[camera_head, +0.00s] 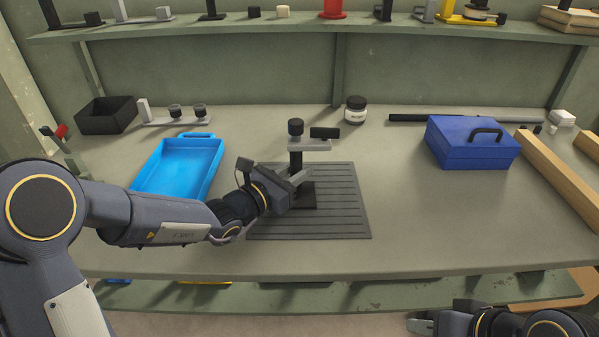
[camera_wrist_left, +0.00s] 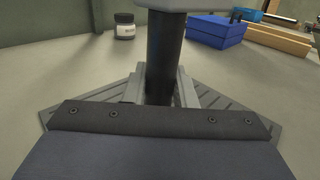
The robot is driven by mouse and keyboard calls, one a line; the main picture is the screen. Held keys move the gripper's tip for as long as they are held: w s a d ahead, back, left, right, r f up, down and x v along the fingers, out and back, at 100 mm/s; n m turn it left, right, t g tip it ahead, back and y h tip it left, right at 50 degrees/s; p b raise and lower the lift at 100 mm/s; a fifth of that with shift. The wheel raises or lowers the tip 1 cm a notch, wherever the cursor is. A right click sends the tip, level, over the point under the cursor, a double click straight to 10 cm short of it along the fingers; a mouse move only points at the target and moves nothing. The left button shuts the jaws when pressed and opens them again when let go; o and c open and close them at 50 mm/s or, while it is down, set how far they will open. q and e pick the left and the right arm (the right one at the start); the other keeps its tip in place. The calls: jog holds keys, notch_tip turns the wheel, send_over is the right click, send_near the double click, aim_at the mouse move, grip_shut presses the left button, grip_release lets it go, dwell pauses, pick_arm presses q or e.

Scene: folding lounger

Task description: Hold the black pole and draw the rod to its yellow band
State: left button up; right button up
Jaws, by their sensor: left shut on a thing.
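A black pole (camera_head: 296,159) stands upright on a dark square base (camera_head: 308,197) on a grooved grey mat (camera_head: 345,210). Near its top a light grey arm (camera_head: 309,144) reaches to the right, with a black knob (camera_head: 295,127) above it. A short black cylinder (camera_head: 325,132) lies across the arm. No yellow band shows on it. My left gripper (camera_head: 303,181) is shut on the pole below the arm. In the left wrist view the pole (camera_wrist_left: 162,55) stands between the fingers. My right gripper (camera_head: 421,322) shows only in part at the bottom edge.
A blue tray (camera_head: 181,165) lies left of the mat, near my left arm. A blue toolbox (camera_head: 470,145), a small jar (camera_head: 355,109) and a long black tube (camera_head: 405,118) stand behind and right. The table right of the mat is clear. A shelf (camera_head: 370,30) runs above.

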jog(key=shift+f, duration=0.15)
dwell(0.6)
dwell(0.4)
jog(key=o, duration=0.5)
jog(key=shift+o, duration=0.2)
